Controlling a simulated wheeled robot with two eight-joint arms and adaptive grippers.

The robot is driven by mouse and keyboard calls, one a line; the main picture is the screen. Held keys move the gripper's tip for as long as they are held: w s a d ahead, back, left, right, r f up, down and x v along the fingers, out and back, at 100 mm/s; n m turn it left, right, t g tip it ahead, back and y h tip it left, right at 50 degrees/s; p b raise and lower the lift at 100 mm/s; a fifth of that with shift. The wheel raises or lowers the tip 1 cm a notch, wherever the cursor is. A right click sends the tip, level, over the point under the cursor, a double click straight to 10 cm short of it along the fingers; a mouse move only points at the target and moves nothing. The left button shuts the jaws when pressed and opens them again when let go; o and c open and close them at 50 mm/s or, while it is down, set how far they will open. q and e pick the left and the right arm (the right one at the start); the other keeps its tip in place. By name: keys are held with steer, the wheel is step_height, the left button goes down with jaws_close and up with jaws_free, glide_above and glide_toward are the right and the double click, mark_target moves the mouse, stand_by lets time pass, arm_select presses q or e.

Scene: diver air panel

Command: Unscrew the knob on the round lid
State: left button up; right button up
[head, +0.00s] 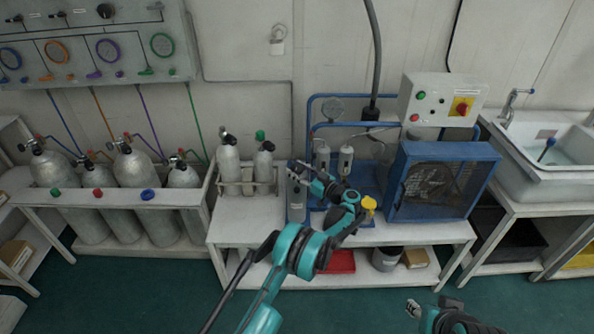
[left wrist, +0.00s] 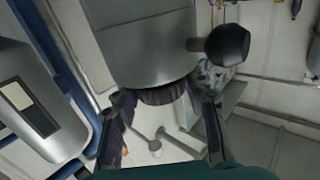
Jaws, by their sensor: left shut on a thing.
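A grey metal cylinder (left wrist: 145,45) fills the top middle of the left wrist view, with a ribbed black knob (left wrist: 162,95) at its near end. A second black knob (left wrist: 230,45) sticks out from its side. My left gripper (left wrist: 163,115) has its dark fingers on either side of the ribbed knob and is shut on it. In the head view my left gripper (head: 304,172) is at the top of a grey cylinder (head: 296,200) on the white bench, and covers the knob. My right gripper (head: 436,314) shows only partly at the bottom edge; its jaws are unclear.
A blue frame with a fan guard (head: 438,185) stands right of my left arm. Small grey cylinders (head: 229,165) stand left of it on the white bench (head: 235,228). Larger tanks (head: 133,165) stand farther left. A sink (head: 560,150) is at the right.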

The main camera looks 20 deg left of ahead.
arm_select(q)
steer(key=shift+n+g+y, duration=0.3)
steer(key=shift+n+g, duration=0.2)
steer(key=shift+g, duration=0.2)
steer(key=o, duration=1.2)
steer(key=v, duration=1.2)
steer(key=shift+f, duration=0.1)
